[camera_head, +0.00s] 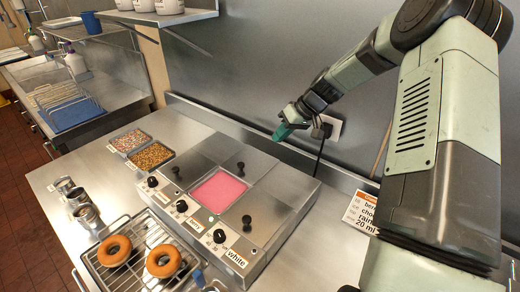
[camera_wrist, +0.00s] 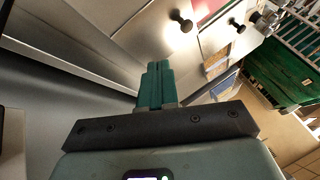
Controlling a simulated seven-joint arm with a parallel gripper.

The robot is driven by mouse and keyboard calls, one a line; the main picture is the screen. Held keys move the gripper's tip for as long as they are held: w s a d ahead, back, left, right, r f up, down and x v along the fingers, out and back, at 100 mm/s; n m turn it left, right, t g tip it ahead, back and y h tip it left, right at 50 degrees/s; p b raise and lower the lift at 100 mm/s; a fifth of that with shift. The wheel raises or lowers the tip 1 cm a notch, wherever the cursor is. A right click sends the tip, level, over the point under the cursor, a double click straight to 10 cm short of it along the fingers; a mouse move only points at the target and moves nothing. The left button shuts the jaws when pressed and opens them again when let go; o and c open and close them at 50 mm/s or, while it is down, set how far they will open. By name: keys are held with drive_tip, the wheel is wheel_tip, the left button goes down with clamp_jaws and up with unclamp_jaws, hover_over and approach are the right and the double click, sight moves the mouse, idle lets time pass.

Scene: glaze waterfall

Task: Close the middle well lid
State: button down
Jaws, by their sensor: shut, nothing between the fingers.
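The glaze unit (camera_head: 262,262) is a steel box on the counter. Its middle well (camera_head: 218,190) is uncovered and shows pink glaze. A lid panel with a black knob (camera_head: 240,167) lies behind the pink opening. My gripper (camera_head: 280,132) is shut and empty, above and behind the unit near the wall, apart from every knob. In the wrist view its teal fingers (camera_wrist: 157,68) are together; a black knob (camera_wrist: 182,22) shows beyond them.
Two doughnuts (camera_head: 162,260) lie on a wire rack (camera_head: 133,285) at the front left. Two sprinkle trays (camera_head: 130,142) adjoin the unit's left end. A wall socket (camera_head: 330,127) with a cord is by my gripper. A price sign (camera_head: 362,212) stands at right.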

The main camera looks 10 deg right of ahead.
approach(252, 169)
drive_tip(key=w+a+f, duration=0.1)
drive_tip(key=w+f, duration=0.2)
drive_tip(key=shift+w+a, duration=0.1)
drive_tip(key=shift+a, duration=0.3)
drive_tip(key=shift+s+a, duration=0.25)
drive_tip(key=shift+a, duration=0.3)
drive_tip(key=shift+s+a, duration=0.2)
drive_tip(key=shift+a, duration=0.4)
drive_tip(key=shift+s+a+f, duration=0.1)
drive_tip(key=shift+a, duration=0.25)
drive_tip(key=shift+s+a, duration=0.1)
drive_tip(key=shift+a, duration=0.2)
drive_tip(key=s+a, duration=1.1)
drive_tip(key=shift+d, duration=0.1)
